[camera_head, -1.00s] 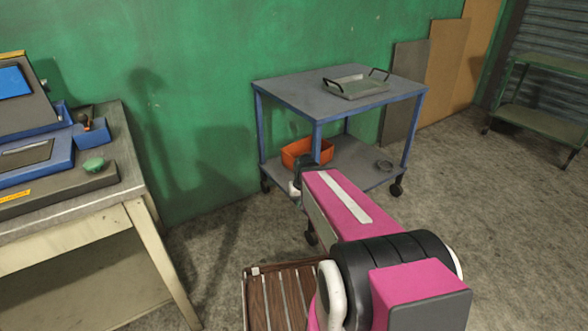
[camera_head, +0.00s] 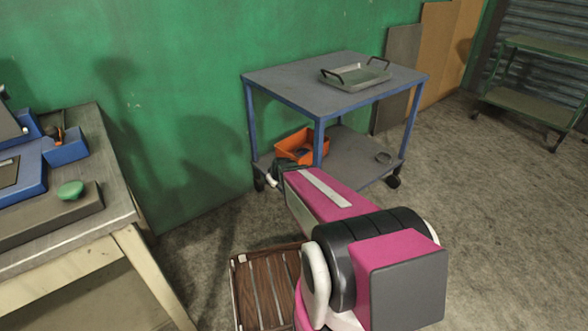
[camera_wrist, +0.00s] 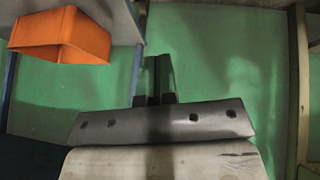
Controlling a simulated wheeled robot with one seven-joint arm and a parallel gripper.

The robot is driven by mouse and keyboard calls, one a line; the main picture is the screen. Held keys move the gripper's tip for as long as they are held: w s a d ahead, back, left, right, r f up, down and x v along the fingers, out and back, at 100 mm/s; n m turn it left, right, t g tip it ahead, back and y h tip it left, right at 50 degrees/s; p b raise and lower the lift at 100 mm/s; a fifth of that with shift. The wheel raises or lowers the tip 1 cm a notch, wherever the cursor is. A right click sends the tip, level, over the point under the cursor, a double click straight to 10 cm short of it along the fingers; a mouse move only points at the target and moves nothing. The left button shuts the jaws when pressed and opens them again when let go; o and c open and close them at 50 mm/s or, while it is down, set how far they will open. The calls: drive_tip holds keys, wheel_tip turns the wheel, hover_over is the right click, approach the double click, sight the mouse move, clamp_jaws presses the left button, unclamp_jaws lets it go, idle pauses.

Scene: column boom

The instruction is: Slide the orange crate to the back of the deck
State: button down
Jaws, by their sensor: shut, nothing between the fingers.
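The orange crate (camera_head: 290,143) stands on the grey lower deck (camera_head: 350,155) of a blue-framed cart, towards its left end. Something small shows inside it, too small to name. In the wrist view the crate (camera_wrist: 60,35) is at the upper left, tipped in the picture, with part of the grey deck (camera_wrist: 120,20) beside it. My gripper (camera_wrist: 158,68) is shut and empty in the wrist view, pointing at the green wall, apart from the crate and to its right in that picture. In the head view my arm largely hides the gripper, near the deck's left front corner.
The cart's top (camera_head: 290,80) carries a metal tray (camera_head: 355,75) with black handles. A cart leg (camera_head: 318,145) stands just right of the crate. A dark ring (camera_head: 383,157) lies on the deck's right. A workbench (camera_head: 115,190) is at left; a slatted wooden piece (camera_head: 265,285) is in front.

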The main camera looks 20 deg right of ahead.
drive_tip(key=w+d+f+n+t+h, duration=0.2)
drive_tip(key=w+f+t, duration=0.1)
drive_tip(key=w+f, duration=0.2)
drive_tip(key=w+d+f+n+t+h, duration=0.2)
drive_tip(key=w+d+f+t, duration=0.1)
drive_tip(key=w+f, duration=0.1)
drive_tip(key=w+d+f+n+t+h, duration=0.3)
drive_tip(key=w+f, duration=0.2)
drive_tip(key=f, duration=0.1)
drive_tip(key=shift+w+d+f+t, duration=0.25)
drive_tip(key=shift+w+f+t, duration=0.05)
drive_tip(key=shift+w+t, duration=0.1)
drive_tip(key=shift+s+d+f+h, duration=0.2)
drive_tip(key=shift+d+f+h, duration=0.1)
drive_tip(key=shift+d+h, duration=0.25)
drive_tip(key=x, duration=1)
drive_tip(key=shift+a+r, duration=0.1)
drive_tip(key=d, duration=0.1)
drive_tip(key=w+d, duration=0.1)
drive_tip(key=d, duration=0.1)
drive_tip(key=shift+w, duration=0.15)
drive_tip(key=shift+d+r, duration=0.1)
drive_tip(key=shift+d, duration=0.25)
